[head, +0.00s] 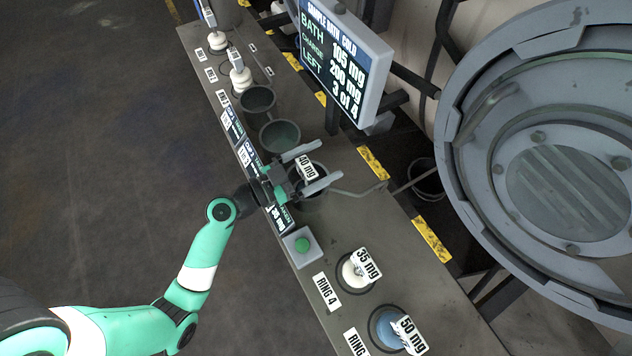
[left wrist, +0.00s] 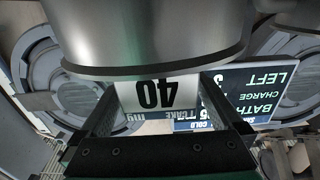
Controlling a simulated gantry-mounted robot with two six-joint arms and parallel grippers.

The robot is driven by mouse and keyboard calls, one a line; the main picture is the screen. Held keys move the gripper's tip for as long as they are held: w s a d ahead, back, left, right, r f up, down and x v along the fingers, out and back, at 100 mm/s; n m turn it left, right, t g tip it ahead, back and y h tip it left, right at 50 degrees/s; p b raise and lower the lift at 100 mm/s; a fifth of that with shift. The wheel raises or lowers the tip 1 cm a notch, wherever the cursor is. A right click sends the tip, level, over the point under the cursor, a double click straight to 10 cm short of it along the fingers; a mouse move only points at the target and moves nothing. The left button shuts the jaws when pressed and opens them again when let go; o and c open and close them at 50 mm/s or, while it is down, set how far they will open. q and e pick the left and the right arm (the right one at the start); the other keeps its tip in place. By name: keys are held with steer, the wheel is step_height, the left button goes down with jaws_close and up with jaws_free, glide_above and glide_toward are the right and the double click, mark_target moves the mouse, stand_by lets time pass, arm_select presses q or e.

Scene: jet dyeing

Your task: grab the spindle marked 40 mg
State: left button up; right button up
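The white tag marked 40 mg (head: 307,167) stands over a dark round pot (head: 314,202) on the bench. The spindle body under the tag is hidden by my gripper and the pot. My left gripper (head: 325,166) is open, its two fingers apart on either side of the tag. In the left wrist view the tag reading 40 (left wrist: 157,94) shows upside down between the fingers, beside a large grey metal cylinder wall (left wrist: 150,35). Contact with the spindle cannot be made out. My right gripper is not in view.
Spindles marked 35 mg (head: 357,270) and 50 mg (head: 390,330) stand toward the front. A green button box (head: 302,245) is near my wrist. Two open pots (head: 280,135) and a display screen (head: 343,66) lie behind. A large round machine door (head: 560,170) stands right.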

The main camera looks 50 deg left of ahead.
arm_select(q)
steer(key=shift+s, duration=0.2)
steer(key=shift+c, duration=0.9)
steer(key=shift+w, duration=0.15)
steer(key=c, duration=0.5)
jaws_close()
